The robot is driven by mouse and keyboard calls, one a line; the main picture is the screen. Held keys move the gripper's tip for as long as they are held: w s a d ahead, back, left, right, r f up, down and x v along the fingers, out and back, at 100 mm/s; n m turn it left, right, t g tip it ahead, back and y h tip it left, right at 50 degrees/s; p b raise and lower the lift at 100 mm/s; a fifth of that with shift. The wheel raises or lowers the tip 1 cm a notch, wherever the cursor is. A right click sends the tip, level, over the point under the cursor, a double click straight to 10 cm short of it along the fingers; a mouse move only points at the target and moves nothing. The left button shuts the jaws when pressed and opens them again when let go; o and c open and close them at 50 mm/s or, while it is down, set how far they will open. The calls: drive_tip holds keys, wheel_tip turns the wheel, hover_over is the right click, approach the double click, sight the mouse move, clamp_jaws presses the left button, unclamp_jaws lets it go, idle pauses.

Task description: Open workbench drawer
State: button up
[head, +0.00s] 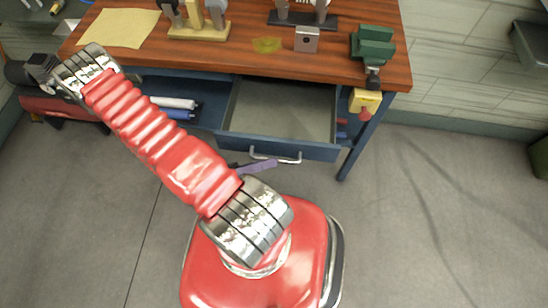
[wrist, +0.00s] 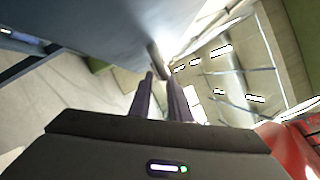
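The workbench drawer (head: 280,112) is pulled well out from under the wooden-topped workbench (head: 230,50) in the head view, and its inside looks empty. Its metal handle (head: 292,160) is on the blue front. My gripper (head: 270,164) shows partly in the head view, close below the handle. In the wrist view the two dark fingers of my gripper (wrist: 161,76) have a narrow gap between them. A dark bar, apparently the handle (wrist: 156,55), is at their tips beside the blue-grey drawer front (wrist: 100,25). Whether the fingers clasp it is unclear.
A green vise (head: 373,45), a metal block (head: 307,39), tool holders and yellow paper (head: 118,27) are on the bench top. Rolls (head: 175,103) lie on the shelf left of the drawer. The floor to the right is free. My red arm hides part of the bench's left side.

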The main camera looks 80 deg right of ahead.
drive_tip(key=v, duration=1)
drive_tip(key=shift+w, duration=0.35)
drive_tip(key=shift+a, duration=0.1)
drive_tip(key=w+a+r+m+t+y, duration=0.3)
drive_tip(key=w+a+r+m+t, duration=0.15)
drive_tip(key=w+r+t, duration=0.2)
drive_tip(key=w+a+r+m+t+y, duration=0.2)
drive_tip(key=w+a+r+m+t, duration=0.2)
drive_tip(key=w+r+m+t, duration=0.3)
drive_tip(key=w+a+r+m+t+y, duration=0.1)
drive_tip(key=a+r+t, duration=0.3)
drive_tip(key=r, duration=0.5)
drive_tip(key=w+a+r+m+t+y, duration=0.1)
drive_tip(key=a+r+t, duration=0.4)
drive_tip(key=r, duration=0.5)
drive_tip(key=shift+w+a+m+t+y, duration=0.3)
drive_tip(key=shift+w+m+t+y, duration=0.15)
drive_tip(key=shift+m+t, duration=0.7)
